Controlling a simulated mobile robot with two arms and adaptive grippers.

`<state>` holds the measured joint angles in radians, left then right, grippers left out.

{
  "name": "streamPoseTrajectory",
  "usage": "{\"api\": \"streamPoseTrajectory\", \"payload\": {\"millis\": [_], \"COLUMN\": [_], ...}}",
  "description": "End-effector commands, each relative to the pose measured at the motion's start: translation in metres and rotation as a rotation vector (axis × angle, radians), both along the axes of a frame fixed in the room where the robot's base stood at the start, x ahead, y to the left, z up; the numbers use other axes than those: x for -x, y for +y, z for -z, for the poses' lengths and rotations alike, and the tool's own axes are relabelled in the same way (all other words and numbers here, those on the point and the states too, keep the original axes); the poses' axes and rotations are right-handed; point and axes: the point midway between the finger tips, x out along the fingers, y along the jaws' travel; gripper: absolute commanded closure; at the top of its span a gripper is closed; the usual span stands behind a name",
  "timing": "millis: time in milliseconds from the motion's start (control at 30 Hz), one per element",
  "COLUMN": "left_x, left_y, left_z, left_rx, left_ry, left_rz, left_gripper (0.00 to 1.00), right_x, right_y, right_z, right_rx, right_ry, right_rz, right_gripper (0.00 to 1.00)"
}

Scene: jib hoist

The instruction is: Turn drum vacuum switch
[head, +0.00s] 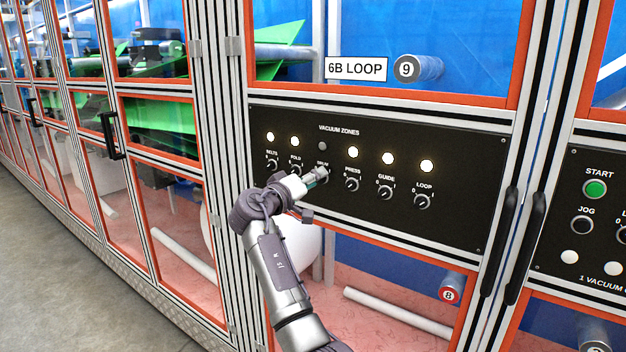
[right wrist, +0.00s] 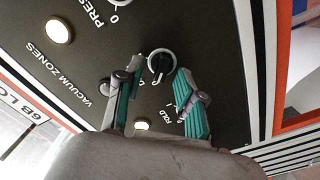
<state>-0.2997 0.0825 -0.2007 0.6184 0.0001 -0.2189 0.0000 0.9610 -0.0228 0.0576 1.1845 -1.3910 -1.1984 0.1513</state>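The black vacuum panel (head: 450,215) carries a row of rotary switches, each under a round lamp. The drum vacuum switch (right wrist: 161,60) is a black knob with a pale rim, between PRESS and FOLD in the right wrist view. My right gripper (head: 319,175) is at this switch and covers most of it in the head view. In the right wrist view its two teal-padded fingers (right wrist: 158,72) are apart, one on each side of the knob; I cannot tell whether they touch it. The drum lamp (head: 322,146) is grey and unlit. My left gripper is not in view.
The neighbouring fold switch (head: 296,168) and press switch (head: 352,185) sit close on either side, and their lamps are lit. Black door handles (head: 500,240) stick out to the right, beside a second panel with a green START button (head: 596,188). Open floor lies at lower left.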

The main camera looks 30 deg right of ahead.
Motion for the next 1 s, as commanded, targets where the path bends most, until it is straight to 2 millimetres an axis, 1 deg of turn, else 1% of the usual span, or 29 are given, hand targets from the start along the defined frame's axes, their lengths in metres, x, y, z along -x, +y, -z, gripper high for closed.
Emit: {"api": "streamPoseTrajectory", "payload": {"millis": [67,167,267,400,600,700,800,1000], "left_x": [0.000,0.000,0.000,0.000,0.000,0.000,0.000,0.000], "left_y": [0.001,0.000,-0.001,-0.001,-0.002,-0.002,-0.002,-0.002], "left_z": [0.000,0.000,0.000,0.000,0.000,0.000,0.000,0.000], "left_rx": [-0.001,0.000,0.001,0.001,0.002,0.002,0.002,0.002], "left_ry": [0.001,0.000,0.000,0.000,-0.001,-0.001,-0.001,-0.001], "left_rz": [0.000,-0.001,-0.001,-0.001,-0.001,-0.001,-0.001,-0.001], "left_gripper": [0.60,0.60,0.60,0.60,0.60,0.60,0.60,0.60], "right_x": [0.001,0.005,0.013,0.025,0.038,0.043,0.045,0.045], "right_y": [0.004,0.016,0.034,0.063,0.095,0.105,0.109,0.111], "right_z": [0.001,0.001,0.001,0.001,0.001,0.000,0.000,0.000], "right_rx": [-0.001,0.000,-0.001,-0.002,0.001,0.000,0.002,0.002], "right_ry": [0.000,-0.001,-0.001,0.000,0.001,0.000,-0.001,0.000], "right_rz": [-0.001,-0.004,-0.004,-0.004,-0.002,-0.001,-0.001,0.000], "right_gripper": [0.62,0.62,0.62,0.62,0.62,0.62,0.62,0.62]}}
